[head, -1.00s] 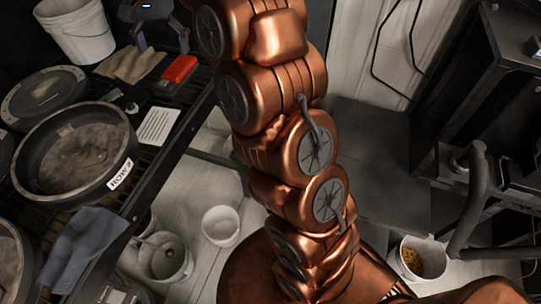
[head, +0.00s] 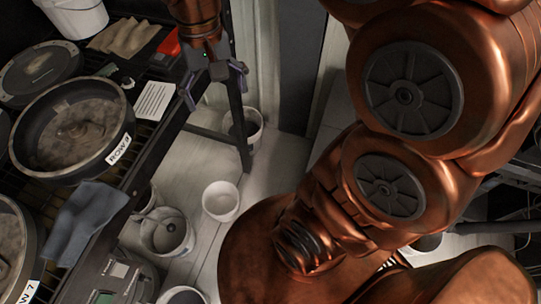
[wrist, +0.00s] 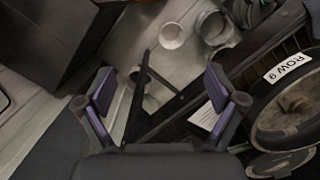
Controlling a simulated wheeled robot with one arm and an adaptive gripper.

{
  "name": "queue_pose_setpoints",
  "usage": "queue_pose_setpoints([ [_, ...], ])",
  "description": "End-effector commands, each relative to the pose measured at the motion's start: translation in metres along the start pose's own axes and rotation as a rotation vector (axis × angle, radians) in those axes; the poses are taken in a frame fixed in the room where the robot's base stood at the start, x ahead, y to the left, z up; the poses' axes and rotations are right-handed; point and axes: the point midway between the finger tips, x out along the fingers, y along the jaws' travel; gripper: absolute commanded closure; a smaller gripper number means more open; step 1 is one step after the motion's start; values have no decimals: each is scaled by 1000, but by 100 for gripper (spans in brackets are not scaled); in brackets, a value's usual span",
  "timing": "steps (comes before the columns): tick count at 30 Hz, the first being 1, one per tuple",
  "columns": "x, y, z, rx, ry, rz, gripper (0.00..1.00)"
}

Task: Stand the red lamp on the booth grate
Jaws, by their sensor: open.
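My gripper (head: 213,92) is open and empty in the head view, hanging at the right edge of the dark slatted shelf (head: 150,125). Its two purple-padded fingers stand wide apart in the wrist view (wrist: 160,85), with floor and shelf edge behind them. A red object (head: 170,45) lies on the shelf just left of my wrist, partly hidden by it. I cannot tell whether it is the red lamp. No upright red lamp shows. I cannot tell whether the slatted shelf is the booth grate.
A round dark pan labelled ROW 9 (wrist: 264,112) sits on the shelf. A white card (head: 155,101), a blue-grey cloth (head: 82,222) and tan gloves (head: 124,37) lie near it. White buckets (head: 221,201) stand on the floor. A dark shelf leg (head: 238,125) rises beside my gripper.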

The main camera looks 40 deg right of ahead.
Motion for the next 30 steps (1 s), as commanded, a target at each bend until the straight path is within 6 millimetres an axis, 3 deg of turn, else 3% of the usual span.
queue_pose_setpoints([
  [9,47,28,76,-121,-14,25,7],
  [15,74,40,112,-175,-23,35,7],
  [21,86,46,127,-199,-27,38,7],
  [30,87,46,127,-201,-28,38,7],
])
